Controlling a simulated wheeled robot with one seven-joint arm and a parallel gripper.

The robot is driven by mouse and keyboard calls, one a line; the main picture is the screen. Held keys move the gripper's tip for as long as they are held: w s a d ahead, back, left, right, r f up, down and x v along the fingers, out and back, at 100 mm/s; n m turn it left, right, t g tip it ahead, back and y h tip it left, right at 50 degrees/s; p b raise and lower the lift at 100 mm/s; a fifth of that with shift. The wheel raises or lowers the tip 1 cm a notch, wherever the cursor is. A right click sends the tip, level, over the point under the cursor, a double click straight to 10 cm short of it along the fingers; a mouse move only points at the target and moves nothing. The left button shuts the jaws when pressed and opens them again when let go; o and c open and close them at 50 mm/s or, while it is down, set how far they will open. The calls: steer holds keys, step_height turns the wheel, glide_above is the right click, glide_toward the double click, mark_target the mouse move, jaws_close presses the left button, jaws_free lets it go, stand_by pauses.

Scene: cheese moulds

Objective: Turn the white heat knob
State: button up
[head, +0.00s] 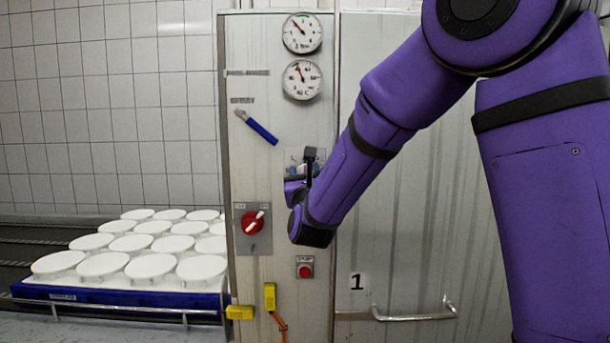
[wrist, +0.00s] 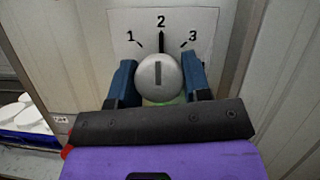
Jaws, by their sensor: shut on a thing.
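The white heat knob (wrist: 157,77) is a round, pale knob with a dark line on its face, in the wrist view. It sits on a white plate (wrist: 200,22) marked 1, 2 and 3. A black pointer mark stands at the 2, and the knob's line is close to upright. My gripper (wrist: 160,82) has its two blue fingers on either side of the knob and is shut on it. In the head view my gripper (head: 296,182) is at the panel, and my arm and gripper hide the knob and most of its plate.
The panel (head: 290,130) also bears two gauges (head: 302,33), a blue-handled lever (head: 262,131), a red rotary switch (head: 252,223) and a red stop button (head: 305,271). A door with a handle (head: 415,316) is at right. White moulds (head: 150,266) fill a blue tray at left.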

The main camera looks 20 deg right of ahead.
steer(key=o, duration=0.9)
steer(key=v, duration=1)
steer(key=shift+s+a+f, duration=0.1)
steer(key=shift+s+f, duration=0.1)
steer(key=shift+s, duration=0.15)
